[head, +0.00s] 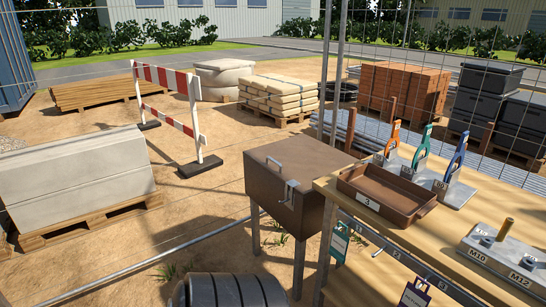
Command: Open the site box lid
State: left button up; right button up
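The site box (264,193) is a brown box on thin legs, standing on the sandy ground in the middle of the head view. Its lid (312,158) lies flat and shut on top. A light metal latch or hasp (290,192) hangs at the lid's front edge, over the front face. I cannot tell whether it is fastened. The inside of the box is hidden. Neither of my grippers shows in this view.
A wooden workbench (340,187) with a brown tray (400,216) marked 3, upright tools and a metal block stands close on the right. Wire mesh fencing and posts cross the view. Concrete slabs (75,185) and a striped barrier (166,82) stand left. Sand between them is open.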

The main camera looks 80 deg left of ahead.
aim_at(298, 162)
jog(key=u, duration=2.15)
